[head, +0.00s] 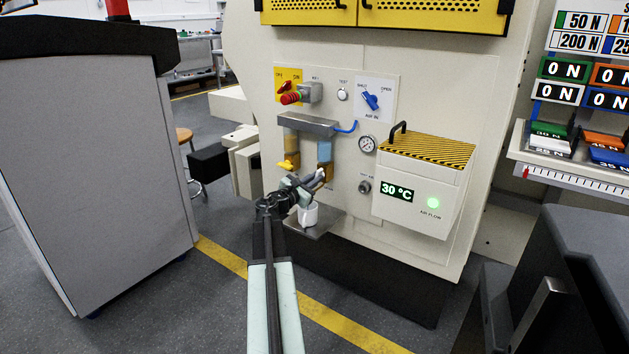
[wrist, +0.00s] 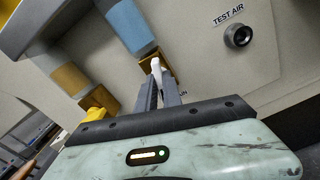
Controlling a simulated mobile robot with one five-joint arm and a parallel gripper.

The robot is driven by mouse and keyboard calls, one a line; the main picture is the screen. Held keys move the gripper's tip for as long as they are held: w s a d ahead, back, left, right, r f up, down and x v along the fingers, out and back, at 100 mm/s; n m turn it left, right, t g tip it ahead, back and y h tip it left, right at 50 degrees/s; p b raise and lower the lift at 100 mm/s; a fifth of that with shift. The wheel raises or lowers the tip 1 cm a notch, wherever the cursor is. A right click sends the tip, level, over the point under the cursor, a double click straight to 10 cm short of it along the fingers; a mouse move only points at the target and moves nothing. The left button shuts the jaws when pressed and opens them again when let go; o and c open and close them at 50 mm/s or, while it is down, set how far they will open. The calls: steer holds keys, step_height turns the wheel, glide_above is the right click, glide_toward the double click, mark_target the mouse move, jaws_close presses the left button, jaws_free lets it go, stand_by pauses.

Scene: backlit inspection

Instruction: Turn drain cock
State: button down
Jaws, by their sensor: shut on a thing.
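The drain cock with a white lever (wrist: 156,66) sits under the brass fitting (wrist: 145,60) of the blue bowl (wrist: 130,25). My gripper (wrist: 158,82) is shut on the white lever, which stands between its two dark fingers. In the head view my gripper (head: 312,183) is at the foot of the blue bowl (head: 324,151), and the lever's white end (head: 319,174) shows just beyond it. The arm partly hides the cock body. A yellow cock (head: 287,164) under the amber bowl (head: 291,144) is to the left; it also shows in the wrist view (wrist: 100,102).
A white cup (head: 308,215) stands on a small metal shelf (head: 318,229) just below my gripper. The grey manifold (head: 306,124) is above the bowls. A white box with a 30 °C display (head: 420,195) juts out at right. A grey cabinet (head: 90,170) stands at left.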

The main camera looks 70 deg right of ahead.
steer(key=shift+w+n, duration=0.15)
steer(key=shift+n, duration=1.85)
steer(key=c, duration=1.5)
jaws_free()
steer(key=shift+a, duration=0.1)
steer(key=shift+a, duration=0.3)
steer(key=v, duration=0.7)
